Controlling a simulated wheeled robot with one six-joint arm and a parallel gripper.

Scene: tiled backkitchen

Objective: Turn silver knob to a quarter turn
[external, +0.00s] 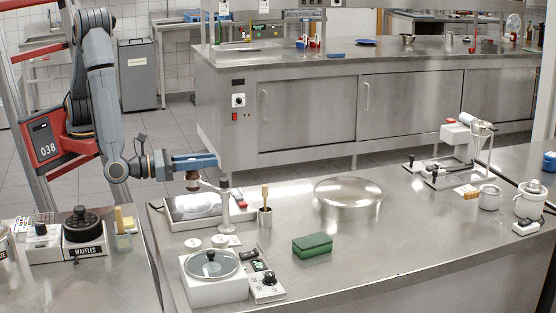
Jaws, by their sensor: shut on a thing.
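My gripper (208,163) is at the end of my arm, reaching right over the left part of the steel counter. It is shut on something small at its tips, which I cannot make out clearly. A brownish knob-like piece (192,180) shows just below the jaws, and a silver post (225,205) stands just under the tips. Whether either of these is what the jaws hold, I cannot tell. A small control box (267,288) with a dark-and-silver knob (269,279) sits at the counter's front, well below and right of my gripper, apart from it.
A waffle maker (83,232) is on the left counter.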

